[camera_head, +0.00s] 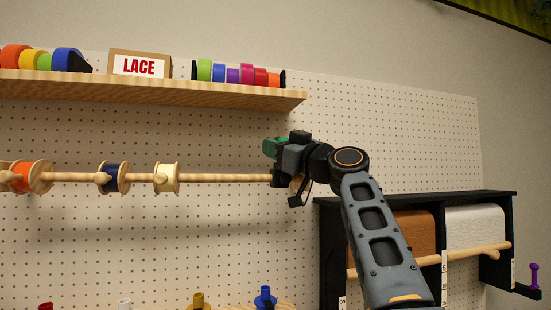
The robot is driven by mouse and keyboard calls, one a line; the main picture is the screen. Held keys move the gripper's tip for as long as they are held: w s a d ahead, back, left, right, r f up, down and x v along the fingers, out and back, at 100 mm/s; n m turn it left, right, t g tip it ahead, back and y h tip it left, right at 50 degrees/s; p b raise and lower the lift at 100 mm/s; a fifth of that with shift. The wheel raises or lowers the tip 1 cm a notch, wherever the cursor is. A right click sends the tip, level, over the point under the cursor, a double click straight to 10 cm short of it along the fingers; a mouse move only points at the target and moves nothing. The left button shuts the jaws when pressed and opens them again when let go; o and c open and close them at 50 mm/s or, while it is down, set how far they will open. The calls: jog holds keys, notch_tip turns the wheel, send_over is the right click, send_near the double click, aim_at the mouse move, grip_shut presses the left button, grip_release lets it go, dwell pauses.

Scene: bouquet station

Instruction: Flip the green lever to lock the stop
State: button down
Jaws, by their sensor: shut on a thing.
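The green lever (270,147) shows at the right end of a wooden rod (225,178), just left of my gripper (277,165). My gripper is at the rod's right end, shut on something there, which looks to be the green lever. The stop itself is mostly hidden behind my gripper and wrist. I cannot tell the lever's exact angle or how the fingers touch it.
The rod carries an orange spool (38,176), a dark blue spool (122,177) and a cream spool (167,178). Above is a wooden shelf (200,93) with ribbon rolls and a LACE box (139,65). A black rack (328,240) with paper rolls stands at the right.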

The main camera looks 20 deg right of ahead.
jog(key=c, duration=1)
grip_release()
jog(key=shift+o, duration=0.2)
jog(key=shift+s+d+f, duration=0.15)
jog(key=shift+s+f, duration=0.05)
jog(key=shift+s, duration=0.05)
jog(key=b+v, duration=0.7)
jog(key=v, duration=0.6)
jog(key=shift+s+d, duration=0.1)
jog(key=shift+d, duration=0.05)
